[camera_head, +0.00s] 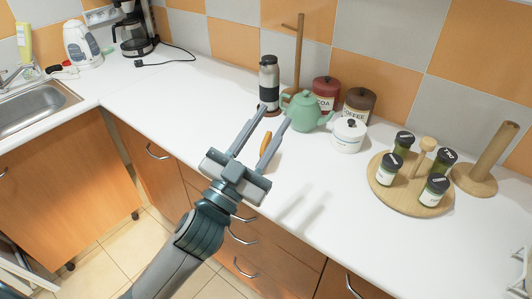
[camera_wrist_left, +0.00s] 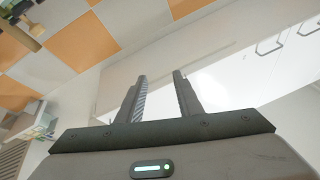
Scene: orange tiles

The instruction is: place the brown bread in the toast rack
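My left gripper (camera_head: 275,112) reaches over the white counter from the front. Its two long fingers are apart, and nothing shows held between them. In the left wrist view the gripper (camera_wrist_left: 159,78) is also open, with an empty gap. A small orange-brown thing (camera_head: 265,143), perhaps the brown bread seen edge-on, shows between the fingers in the head view. It is partly hidden by the right finger, and I cannot tell its height or distance from the gripper. I cannot make out a toast rack for certain. My right gripper is not in view.
Behind the fingers stand a black-and-steel flask (camera_head: 269,82), a green teapot (camera_head: 306,112), a white lidded pot (camera_head: 348,136) and dark canisters (camera_head: 359,104). A round wooden spice stand (camera_head: 408,203) and a wooden holder (camera_head: 474,180) are at right. The counter left of the gripper is clear.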

